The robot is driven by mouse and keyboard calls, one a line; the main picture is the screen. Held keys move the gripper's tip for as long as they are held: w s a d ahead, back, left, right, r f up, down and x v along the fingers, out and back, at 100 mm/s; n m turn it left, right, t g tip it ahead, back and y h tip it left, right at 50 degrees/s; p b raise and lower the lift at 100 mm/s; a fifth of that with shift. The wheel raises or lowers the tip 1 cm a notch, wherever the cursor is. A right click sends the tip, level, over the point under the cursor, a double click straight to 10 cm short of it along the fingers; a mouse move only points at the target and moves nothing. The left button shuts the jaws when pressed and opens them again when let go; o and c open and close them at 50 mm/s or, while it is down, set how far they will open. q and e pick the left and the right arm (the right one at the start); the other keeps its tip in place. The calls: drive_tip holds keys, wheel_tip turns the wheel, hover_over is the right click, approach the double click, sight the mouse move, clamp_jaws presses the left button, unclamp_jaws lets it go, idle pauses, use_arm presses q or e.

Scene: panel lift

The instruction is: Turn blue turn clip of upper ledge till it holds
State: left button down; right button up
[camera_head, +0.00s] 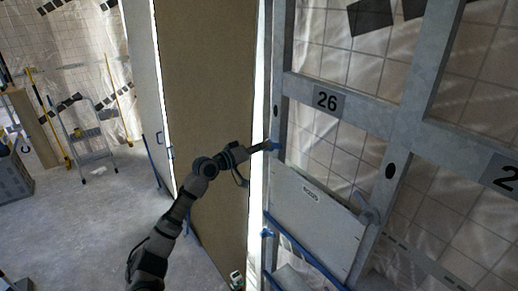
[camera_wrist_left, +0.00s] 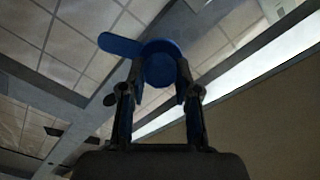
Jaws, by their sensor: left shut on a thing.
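The blue turn clip (camera_head: 274,146) sits on the left upright of the grey metal frame, just below the crossbar marked 26. In the left wrist view the clip (camera_wrist_left: 160,66) shows as a round blue knob with a flat tab sticking out to the left. My left gripper (camera_head: 266,147) reaches it from the left. In the wrist view its two fingers (camera_wrist_left: 160,90) stand on either side of the knob and are shut on it. The fingers hide part of the knob. I cannot tell which part is the upper ledge. My right gripper is not in view.
The grey frame (camera_head: 345,112) stands at the right. A pale labelled board (camera_head: 312,222) sits in it below the clip, above a sloping blue bar (camera_head: 300,248). A tall brown panel (camera_head: 205,90) stands left of the frame, behind my arm. A stepladder (camera_head: 82,135) stands far left.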

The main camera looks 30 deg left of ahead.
use_arm(q)
drive_tip(key=m, duration=0.1)
drive_tip(key=m+b, duration=0.1)
drive_tip(key=m, duration=0.1)
drive_tip(key=f+m+b, duration=0.1)
drive_tip(key=m, duration=0.1)
drive_tip(key=shift+d, duration=0.25)
drive_tip(key=m+b, duration=0.2)
drive_tip(key=m, duration=0.4)
drive_tip(key=shift+m, duration=0.3)
drive_tip(key=m+b, duration=0.1)
drive_tip(key=m, duration=0.4)
drive_tip(key=shift+d+m, duration=0.1)
drive_tip(key=shift+m, duration=0.2)
drive_tip(key=m+b, duration=0.1)
drive_tip(key=m, duration=0.4)
drive_tip(key=shift+r, duration=0.1)
drive_tip(key=c, duration=0.8)
unclamp_jaws()
drive_tip(key=shift+w, duration=0.3)
drive_tip(key=shift+s+r, duration=0.1)
drive_tip(key=shift+s, duration=0.1)
